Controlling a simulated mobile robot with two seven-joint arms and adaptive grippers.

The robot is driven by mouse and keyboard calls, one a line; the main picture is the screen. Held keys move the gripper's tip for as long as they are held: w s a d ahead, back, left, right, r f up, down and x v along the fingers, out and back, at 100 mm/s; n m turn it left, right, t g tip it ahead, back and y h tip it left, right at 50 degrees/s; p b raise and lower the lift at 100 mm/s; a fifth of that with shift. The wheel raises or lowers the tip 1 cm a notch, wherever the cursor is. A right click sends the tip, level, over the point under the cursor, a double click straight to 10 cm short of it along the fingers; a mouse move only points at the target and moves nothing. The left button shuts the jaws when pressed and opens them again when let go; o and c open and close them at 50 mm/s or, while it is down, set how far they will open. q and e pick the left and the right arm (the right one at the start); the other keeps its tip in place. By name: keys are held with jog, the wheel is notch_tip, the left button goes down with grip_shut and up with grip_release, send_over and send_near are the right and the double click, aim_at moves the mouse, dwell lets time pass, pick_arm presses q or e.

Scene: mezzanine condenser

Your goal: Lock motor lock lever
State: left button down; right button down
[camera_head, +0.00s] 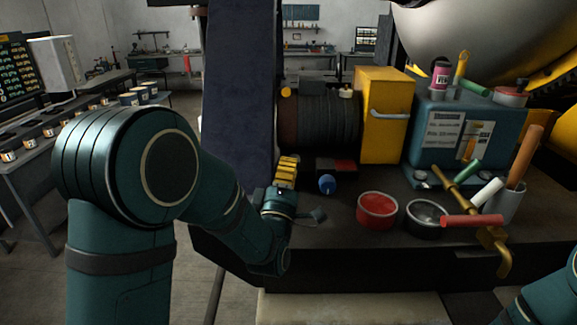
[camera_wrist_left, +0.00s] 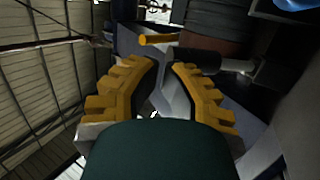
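The motor (camera_head: 320,122) is a dark ribbed cylinder with a brown end, beside a yellow box (camera_head: 384,115). A yellow knob (camera_head: 286,91) sits at its upper left; a yellow-tipped part (camera_wrist_left: 157,39) also shows by the motor in the left wrist view. A black bar (camera_wrist_left: 200,58) with a grey end lies near the fingertips there. I cannot tell for sure which part is the lock lever. My left gripper (camera_head: 287,162) is below and left of the motor. In the wrist view its yellow fingers (camera_wrist_left: 168,66) are apart, with nothing clearly held.
A blue knob (camera_head: 327,183), a red bowl (camera_head: 377,210) and a dark bowl (camera_head: 426,216) are on the bench right of the gripper. A blue case (camera_head: 452,135) and a cup of coloured rods (camera_head: 505,207) stand farther right. A dark upright post (camera_head: 238,90) rises behind my left arm.

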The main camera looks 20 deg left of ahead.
dwell(0.3)
pick_arm(q)
jog(key=w+r+g, duration=0.1)
jog(key=w+g, duration=0.1)
jog(key=w+a+r+n+g, duration=0.1)
jog(key=r, duration=0.1)
jog(key=w+r+g, duration=0.2)
jog(key=shift+w+a+g+b, duration=0.3)
jog(key=shift+b, duration=0.1)
jog(key=w+a+g+p, duration=0.2)
jog(key=w, duration=0.5)
jog(key=shift+n, duration=0.4)
jog(key=shift+w+a+r, duration=0.1)
jog(key=shift+a, duration=0.15)
dwell(0.6)
